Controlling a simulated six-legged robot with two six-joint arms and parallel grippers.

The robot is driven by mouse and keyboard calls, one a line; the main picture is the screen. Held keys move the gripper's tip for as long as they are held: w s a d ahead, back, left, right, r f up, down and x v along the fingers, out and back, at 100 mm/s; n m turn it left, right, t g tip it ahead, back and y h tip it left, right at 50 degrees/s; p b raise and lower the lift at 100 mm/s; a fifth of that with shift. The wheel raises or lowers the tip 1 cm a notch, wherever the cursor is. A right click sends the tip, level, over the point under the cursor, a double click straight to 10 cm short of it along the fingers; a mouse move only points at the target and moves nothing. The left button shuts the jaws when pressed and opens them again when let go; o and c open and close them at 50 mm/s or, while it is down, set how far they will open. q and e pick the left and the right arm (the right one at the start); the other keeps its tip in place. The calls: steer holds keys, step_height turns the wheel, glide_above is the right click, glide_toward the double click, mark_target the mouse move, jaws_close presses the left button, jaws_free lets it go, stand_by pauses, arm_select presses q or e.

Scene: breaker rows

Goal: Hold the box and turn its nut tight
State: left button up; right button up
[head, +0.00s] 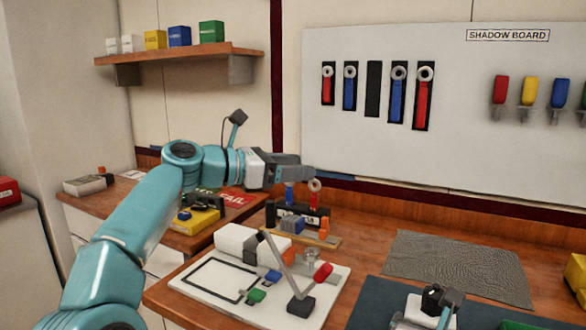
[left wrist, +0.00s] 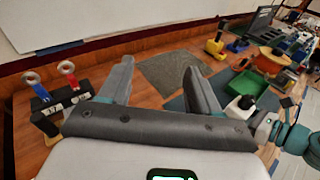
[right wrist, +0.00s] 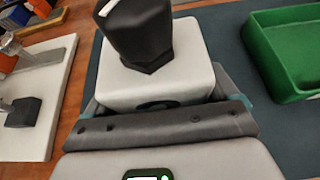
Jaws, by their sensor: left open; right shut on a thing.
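The box (right wrist: 150,88) is white and carries a black six-sided nut (right wrist: 140,40) with a pale stud out of its top. My right gripper (right wrist: 155,105) is shut on the box. The box (head: 418,308) and nut (head: 433,298) also show at the lower right of the head view, and in the left wrist view (left wrist: 238,112). My left gripper (head: 312,172) is open and empty, high over the back of the bench. In the left wrist view nothing is between its fingers (left wrist: 160,66). How far the nut is turned cannot be told.
A black rack (head: 293,215) holds a blue and a red ring-ended tool below my left gripper. A white board (head: 215,292) with a hinged arm lies in front. A grey mat (head: 455,265) is bare. A green tray (right wrist: 290,60) stands right of the box.

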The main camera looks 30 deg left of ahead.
arm_select(q)
steer(key=shift+d, duration=0.1)
steer(key=m+g+h, duration=0.2)
steer(key=m+g, duration=0.4)
steer(key=g, duration=0.3)
glide_toward(432, 289)
steer(key=x, duration=1)
steer(key=shift+d+f, duration=0.1)
steer(key=shift+d, duration=0.15)
steer(key=shift+h, duration=0.3)
steer(key=c, duration=1)
